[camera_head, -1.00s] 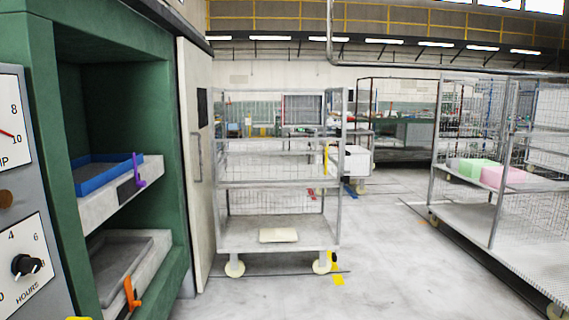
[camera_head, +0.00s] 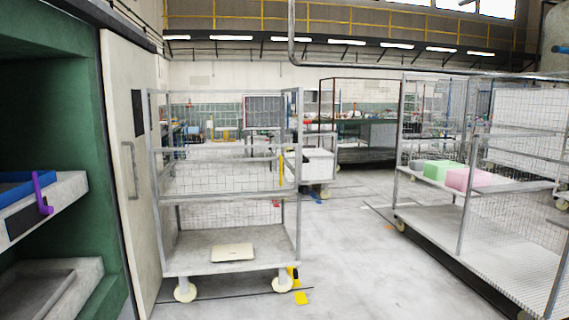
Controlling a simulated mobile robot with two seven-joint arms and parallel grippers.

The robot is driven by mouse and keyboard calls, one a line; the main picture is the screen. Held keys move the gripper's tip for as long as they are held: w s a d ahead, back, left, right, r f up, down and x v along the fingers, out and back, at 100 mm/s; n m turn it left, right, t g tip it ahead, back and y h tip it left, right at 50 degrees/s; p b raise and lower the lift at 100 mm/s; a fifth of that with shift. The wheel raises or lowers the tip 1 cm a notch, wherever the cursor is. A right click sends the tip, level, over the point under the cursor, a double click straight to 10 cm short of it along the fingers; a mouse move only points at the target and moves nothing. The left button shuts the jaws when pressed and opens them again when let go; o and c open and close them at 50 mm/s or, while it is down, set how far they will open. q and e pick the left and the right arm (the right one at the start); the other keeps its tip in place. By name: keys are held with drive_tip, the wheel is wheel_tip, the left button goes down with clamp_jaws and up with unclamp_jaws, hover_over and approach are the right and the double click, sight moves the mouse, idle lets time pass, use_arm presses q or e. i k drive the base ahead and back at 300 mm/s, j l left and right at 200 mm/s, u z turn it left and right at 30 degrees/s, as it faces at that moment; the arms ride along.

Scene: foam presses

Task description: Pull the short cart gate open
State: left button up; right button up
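A short grey wire-mesh cart (camera_head: 225,270) stands on casters left of centre, next to the open-fronted green press. Horizontal rails cross its front at mid height, with mesh behind or between them. I cannot tell clearly which panel is the gate or whether it is closed. A flat cream block (camera_head: 233,252) lies on the cart's bottom deck. Neither of my grippers is in view.
The green press (camera_head: 62,130) at left holds a blue tray (camera_head: 25,188) with a purple handle. A white door (camera_head: 130,170) with a handle stands beside the cart. A longer mesh cart (camera_head: 432,222) at right carries green and pink blocks. Floor between the carts is clear.

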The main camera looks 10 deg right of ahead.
sight(154, 152)
drive_tip(key=i+l, duration=0.9)
drive_tip(key=i, duration=0.15)
drive_tip(key=i+l, duration=0.85)
drive_tip(key=i, duration=0.2)
drive_tip(key=i+j+u, duration=0.05)
